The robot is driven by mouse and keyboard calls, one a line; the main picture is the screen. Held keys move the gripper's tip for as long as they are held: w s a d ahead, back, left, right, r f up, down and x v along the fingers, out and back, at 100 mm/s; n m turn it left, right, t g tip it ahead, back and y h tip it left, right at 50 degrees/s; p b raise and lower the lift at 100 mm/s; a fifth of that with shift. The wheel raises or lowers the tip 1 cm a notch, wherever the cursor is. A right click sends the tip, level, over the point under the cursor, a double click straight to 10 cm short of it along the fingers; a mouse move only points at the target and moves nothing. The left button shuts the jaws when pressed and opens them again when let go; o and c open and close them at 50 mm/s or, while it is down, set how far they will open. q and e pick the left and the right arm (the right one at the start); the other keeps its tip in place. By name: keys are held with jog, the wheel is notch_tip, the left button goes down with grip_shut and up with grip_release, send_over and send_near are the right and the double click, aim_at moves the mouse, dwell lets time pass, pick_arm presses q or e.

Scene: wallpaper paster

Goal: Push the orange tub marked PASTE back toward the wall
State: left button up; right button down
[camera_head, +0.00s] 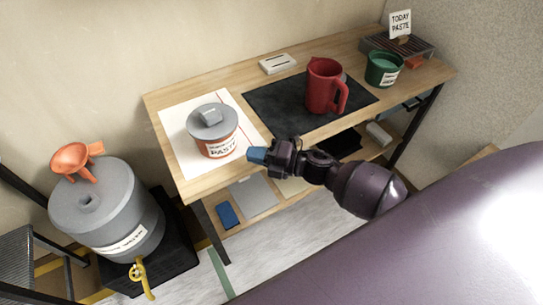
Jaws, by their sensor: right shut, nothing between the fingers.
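The orange tub (214,146) carries a label reading PASTE and has a grey lid with a block-shaped knob. It stands upright on a white sheet (177,134) at the left end of the wooden table. My right gripper (254,155) is shut and empty, with blue fingertips, at the table's front edge. It is just right of the tub and close to it; I cannot tell whether they touch. The beige wall (120,45) rises behind the table. My left gripper is not in view.
A red jug (322,88) stands on a dark mat (273,107), with a green tub (383,68) farther right. A small white box (277,63) lies near the back edge. A grey keg (108,212) with an orange funnel (77,158) stands left of the table.

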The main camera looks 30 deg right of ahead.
aim_at(232, 140)
jog(key=w, duration=0.1)
jog(key=w+a, duration=0.1)
jog(key=w, duration=0.2)
jog(key=shift+w+a, duration=0.2)
jog(key=shift+a, duration=0.1)
jog(key=shift+w, duration=0.45)
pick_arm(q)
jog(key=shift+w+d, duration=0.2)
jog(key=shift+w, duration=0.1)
pick_arm(e)
jog(key=shift+w, duration=0.1)
jog(key=shift+w+b, duration=0.35)
jog(key=shift+b, duration=0.05)
jog(key=w+b, duration=0.1)
jog(key=w, duration=0.3)
jog(key=w+b, duration=0.1)
jog(key=w, duration=0.3)
jog(key=w+b, duration=0.2)
jog(key=w, duration=0.2)
jog(key=shift+w+a+f, duration=0.2)
jog(key=shift+w+f, duration=0.15)
jog(key=shift+r, duration=0.4)
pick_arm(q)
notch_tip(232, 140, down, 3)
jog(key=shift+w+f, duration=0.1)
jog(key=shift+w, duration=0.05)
